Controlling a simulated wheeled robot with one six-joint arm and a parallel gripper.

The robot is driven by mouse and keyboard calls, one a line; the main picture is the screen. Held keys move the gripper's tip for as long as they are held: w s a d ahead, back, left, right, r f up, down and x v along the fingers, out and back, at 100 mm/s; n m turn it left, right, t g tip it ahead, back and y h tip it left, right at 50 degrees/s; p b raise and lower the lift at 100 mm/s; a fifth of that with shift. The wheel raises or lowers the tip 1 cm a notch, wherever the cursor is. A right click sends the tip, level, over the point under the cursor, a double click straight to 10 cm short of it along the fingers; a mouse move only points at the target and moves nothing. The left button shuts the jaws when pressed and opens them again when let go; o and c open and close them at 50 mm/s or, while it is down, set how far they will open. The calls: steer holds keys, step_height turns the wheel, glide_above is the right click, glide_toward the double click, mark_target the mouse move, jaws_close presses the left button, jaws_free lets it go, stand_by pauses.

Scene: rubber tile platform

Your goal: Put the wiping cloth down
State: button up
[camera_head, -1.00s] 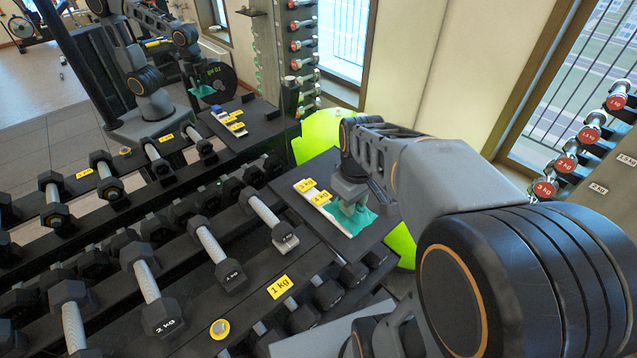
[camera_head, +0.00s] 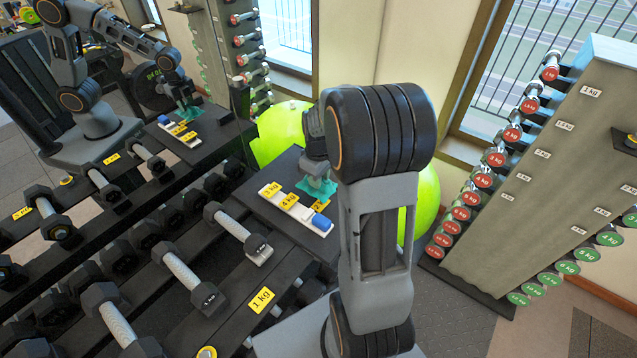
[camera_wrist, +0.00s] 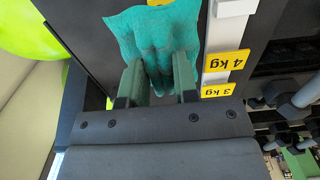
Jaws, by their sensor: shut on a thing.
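The wiping cloth is a crumpled teal piece (camera_head: 318,188), seen over the far right part of the black platform (camera_head: 262,212). My gripper (camera_wrist: 158,82) is shut on it; in the wrist view both fingers pinch the cloth (camera_wrist: 150,32), which spreads out past the fingertips. The cloth lies beside the white label strip (camera_wrist: 228,35), over the dark surface. I cannot tell if it touches the platform. In the head view my own arm hides part of the gripper.
The white strip (camera_head: 303,213) carries yellow weight cards and a blue block (camera_head: 322,222). Dumbbells (camera_head: 235,228) fill the rack at left. A green ball (camera_head: 427,200) stands behind the platform. A mirror at left repeats the scene. A dumbbell stand (camera_head: 560,180) is at right.

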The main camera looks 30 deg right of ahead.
steer(key=shift+w+d+f, duration=0.15)
steer(key=shift+w+f, duration=0.05)
steer(key=shift+f, duration=0.15)
steer(key=shift+w+d+f+p, duration=0.15)
steer(key=shift+f+p, duration=0.4)
steer(key=shift+f, duration=1.2)
steer(key=o, duration=1)
step_height(320, 180, up, 12)
steer(key=shift+f+b, duration=0.15)
steer(key=shift+b, duration=0.6)
steer(key=shift+s+a+r+m+t, duration=0.7)
steer(key=shift+s+a+m+t, duration=0.05)
steer(key=shift+s+a, duration=1.55)
steer(key=shift+s+a+r+m+t, duration=0.7)
steer(key=shift+s+a, duration=1.45)
steer(key=shift+s, duration=0.2)
steer(key=shift+s+a+r+m+t, duration=0.65)
steer(key=shift+s+a+m+t, duration=0.1)
steer(key=shift+s+a, duration=1.55)
